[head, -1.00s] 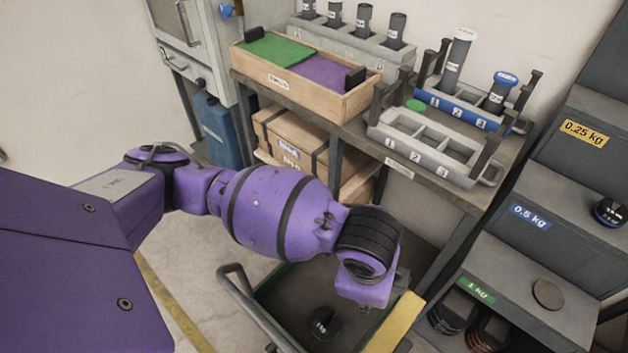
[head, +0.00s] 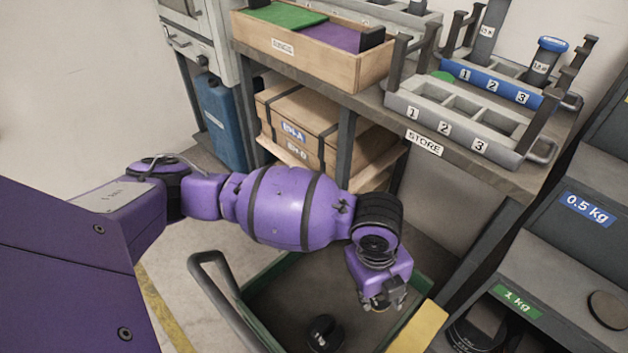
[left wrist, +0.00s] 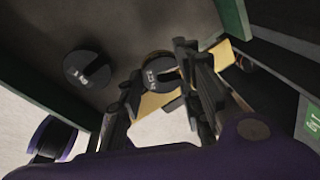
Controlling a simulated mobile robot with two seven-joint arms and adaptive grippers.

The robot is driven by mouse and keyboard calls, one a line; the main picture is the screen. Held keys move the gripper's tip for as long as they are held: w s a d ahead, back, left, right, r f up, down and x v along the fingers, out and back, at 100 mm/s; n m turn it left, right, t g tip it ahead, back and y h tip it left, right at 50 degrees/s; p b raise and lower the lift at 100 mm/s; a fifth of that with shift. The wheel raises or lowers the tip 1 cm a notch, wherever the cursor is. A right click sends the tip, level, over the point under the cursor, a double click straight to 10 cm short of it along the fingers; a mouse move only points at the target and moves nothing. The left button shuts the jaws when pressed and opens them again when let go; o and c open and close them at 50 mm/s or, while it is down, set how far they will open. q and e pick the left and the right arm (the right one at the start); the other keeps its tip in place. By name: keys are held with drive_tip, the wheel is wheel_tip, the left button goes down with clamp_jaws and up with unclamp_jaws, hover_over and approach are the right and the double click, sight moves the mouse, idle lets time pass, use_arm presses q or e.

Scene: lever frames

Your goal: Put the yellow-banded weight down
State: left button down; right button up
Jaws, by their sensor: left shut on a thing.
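My left gripper (head: 385,300) hangs over the right part of the green-edged cart tray (head: 268,288). In the left wrist view its fingers (left wrist: 160,88) are shut on a dark, round, slotted weight (left wrist: 158,66) with a small pale label. My right gripper is out of view.
A yellow panel (head: 418,328) is at the tray's right edge, and a grey handle (head: 215,290) is at its left. The bench (head: 500,182) behind bears grey and blue racks and a wooden box. Stepped weight shelves (head: 550,275) stand at the right.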

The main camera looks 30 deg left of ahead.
use_arm(q)
drive_tip(key=a+f, duration=0.1)
drive_tip(key=w+f+b, duration=0.1)
drive_tip(key=f, duration=0.1)
drive_tip(key=w+a+f, duration=0.1)
drive_tip(key=shift+a+f+b, duration=0.15)
drive_tip(key=shift+a+b, duration=0.2)
drive_tip(key=f+b, duration=0.1)
drive_tip(key=f, duration=0.2)
drive_tip(key=a+f+b, duration=0.1)
drive_tip(key=shift+w+f+b, duration=0.35)
drive_tip(key=shift+w+f, duration=0.05)
drive_tip(key=shift+r, duration=0.15)
drive_tip(key=c, duration=1.3)
unclamp_jaws()
drive_tip(key=shift+o, duration=0.2)
wheel_tip(320, 180, up, 12)
drive_tip(key=a+p, duration=0.2)
drive_tip(key=p, duration=0.2)
drive_tip(key=shift+s+p, duration=0.3)
drive_tip(key=shift+p, duration=0.05)
